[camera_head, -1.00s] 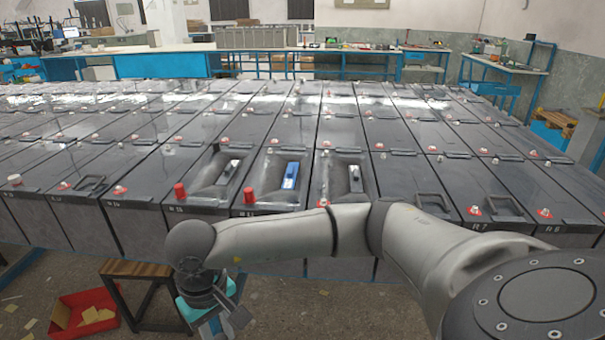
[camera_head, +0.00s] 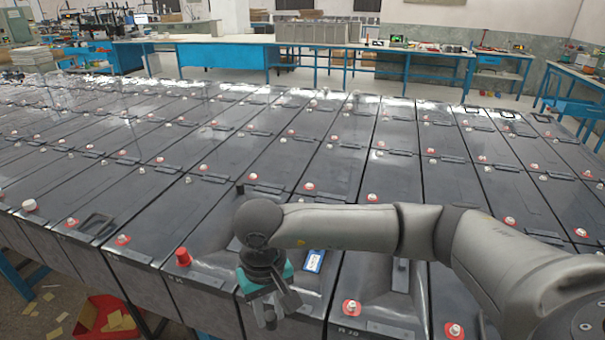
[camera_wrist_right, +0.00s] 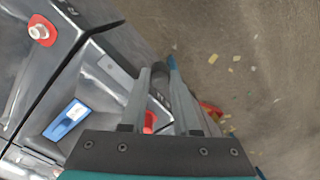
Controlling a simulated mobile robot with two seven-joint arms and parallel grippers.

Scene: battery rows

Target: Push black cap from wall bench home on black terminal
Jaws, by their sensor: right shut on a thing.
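My right gripper (camera_head: 270,312) is at the near edge of the battery row, below the blue-marked recess. It is shut on a small dark cylinder, which looks like the black cap (camera_wrist_right: 160,76), held between the fingertips in the right wrist view. In the head view the black cap (camera_head: 270,321) is small and dark at the fingertips. I see no clear gap or contact between it and a battery. I cannot make out the black terminal; the arm and gripper cover part of the lids. My left gripper is out of view.
A red cap (camera_head: 183,257) stands on a battery to the left; another red cap (camera_wrist_right: 150,121) shows between the fingers. Bare red-based terminals (camera_head: 351,307) stand to the right. A blue-and-white insert (camera_head: 314,261) lies in a recess. A red box (camera_head: 105,316) is on the floor.

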